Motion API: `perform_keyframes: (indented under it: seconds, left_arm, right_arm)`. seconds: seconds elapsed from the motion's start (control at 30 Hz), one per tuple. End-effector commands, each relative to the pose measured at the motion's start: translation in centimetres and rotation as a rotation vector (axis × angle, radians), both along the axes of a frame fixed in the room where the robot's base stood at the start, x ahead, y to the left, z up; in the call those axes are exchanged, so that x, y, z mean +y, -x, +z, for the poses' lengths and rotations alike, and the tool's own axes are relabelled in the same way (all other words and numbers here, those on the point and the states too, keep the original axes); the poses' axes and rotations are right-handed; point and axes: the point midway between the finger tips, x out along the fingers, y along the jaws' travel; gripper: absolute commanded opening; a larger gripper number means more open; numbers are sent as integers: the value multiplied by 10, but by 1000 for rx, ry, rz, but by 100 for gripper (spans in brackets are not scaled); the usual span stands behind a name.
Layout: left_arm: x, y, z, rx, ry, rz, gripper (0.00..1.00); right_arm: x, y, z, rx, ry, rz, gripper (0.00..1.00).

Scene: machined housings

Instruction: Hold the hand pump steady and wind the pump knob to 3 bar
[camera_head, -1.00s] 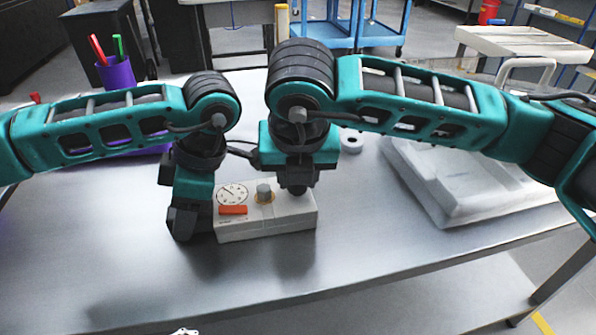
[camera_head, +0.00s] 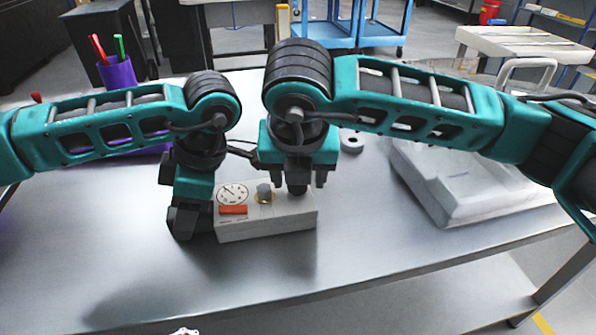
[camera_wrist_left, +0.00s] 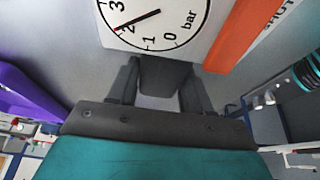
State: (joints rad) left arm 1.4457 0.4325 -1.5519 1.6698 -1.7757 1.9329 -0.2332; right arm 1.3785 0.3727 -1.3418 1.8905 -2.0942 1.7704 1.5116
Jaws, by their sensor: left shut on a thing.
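The hand pump (camera_head: 262,222) is a white box on the metal table, with a round dial (camera_head: 232,194), an orange bar and a grey knob (camera_head: 264,192) on a yellow ring. A dark round part (camera_head: 298,188) stands at its right end; I cannot tell which is the pump knob. My left gripper (camera_head: 188,220) is shut on the pump's left end. In the left wrist view the dial (camera_wrist_left: 160,22) shows the red needle close to 2 bar. My right gripper (camera_head: 298,180) is open above the pump's right end, its fingers either side of the dark part.
A purple cup with pens (camera_head: 118,74) stands at the back left. A pale grey tray-like housing (camera_head: 470,180) lies to the right. A small grey ring (camera_head: 352,141) lies behind the right gripper. The table's front is clear.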

Motion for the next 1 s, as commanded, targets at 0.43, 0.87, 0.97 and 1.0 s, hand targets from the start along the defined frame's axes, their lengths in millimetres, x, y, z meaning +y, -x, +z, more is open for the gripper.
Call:
perform_keyframes:
  seconds: [0.43, 0.87, 0.97, 1.0]
  left_arm:
    - [-2, 0, 0, -1, 3, -6, 2]
    - [-1, 0, 0, -1, 3, -4, 2]
    - [-1, 0, 0, -1, 3, -3, 2]
    - [-1, 0, 0, -1, 3, -3, 2]
  right_arm:
    - [1, 1, 1, -1, -6, 150, 59]
    - [-3, -1, 0, 0, -3, 614, 59]
    - [-4, -1, 1, 0, -4, 714, 59]
    - [-4, -1, 0, 0, -3, 752, 59]
